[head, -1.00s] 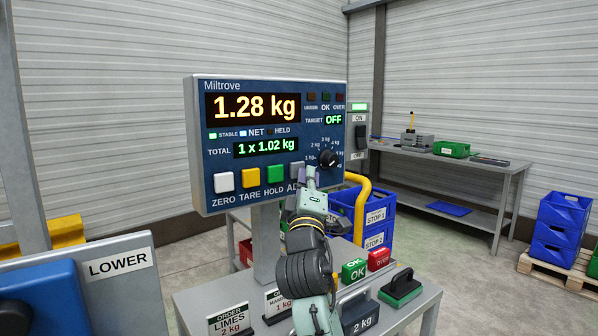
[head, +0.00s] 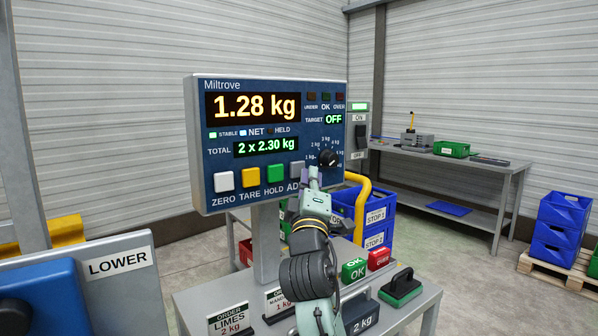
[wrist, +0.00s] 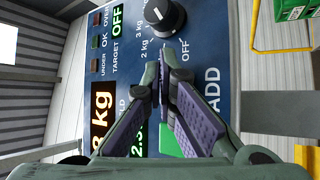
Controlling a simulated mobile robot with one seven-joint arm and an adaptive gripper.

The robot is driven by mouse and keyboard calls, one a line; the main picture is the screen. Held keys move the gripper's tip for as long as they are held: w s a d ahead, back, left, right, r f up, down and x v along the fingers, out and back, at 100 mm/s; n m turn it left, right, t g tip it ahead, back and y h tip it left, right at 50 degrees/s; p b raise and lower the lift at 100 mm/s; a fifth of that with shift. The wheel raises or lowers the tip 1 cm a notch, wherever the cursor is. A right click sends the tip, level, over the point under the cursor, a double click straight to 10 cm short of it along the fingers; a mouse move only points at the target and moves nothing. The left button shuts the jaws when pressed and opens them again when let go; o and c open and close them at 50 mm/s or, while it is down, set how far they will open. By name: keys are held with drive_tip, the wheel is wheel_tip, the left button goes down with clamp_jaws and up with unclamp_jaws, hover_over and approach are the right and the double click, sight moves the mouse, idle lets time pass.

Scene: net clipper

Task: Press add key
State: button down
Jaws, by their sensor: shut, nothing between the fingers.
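The blue Miltrove scale panel (head: 225,150) reads 1.28 kg, with the total display (head: 266,147) at 2 x 2.30 kg. The grey ADD key (head: 296,170) is at the right end of the key row, partly behind my gripper. My gripper (head: 313,172) is shut and empty, its tips at the panel just right of the ADD key in the head view. In the wrist view my closed fingertips (wrist: 166,72) are over the panel between the dial and the ADD lettering (wrist: 211,90). The fingers hide the key there, and I cannot tell whether they touch it.
White ZERO (head: 224,181), yellow TARE (head: 252,177) and green HOLD (head: 275,173) keys sit left of ADD. A target dial (head: 328,158) is just above my fingertips. A yellow curved rail (head: 358,205) stands close on the right. Stamps and signs stand on the bench below.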

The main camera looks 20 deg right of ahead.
drive_tip(key=shift+s+d, duration=0.1)
drive_tip(key=shift+s, duration=0.05)
drive_tip(key=shift+s+d, duration=0.25)
drive_tip(key=shift+s, duration=0.55)
drive_tip(key=shift+s+d, duration=0.3)
drive_tip(key=shift+s, duration=0.45)
drive_tip(key=shift+s+d, duration=0.25)
drive_tip(key=shift+s, duration=0.55)
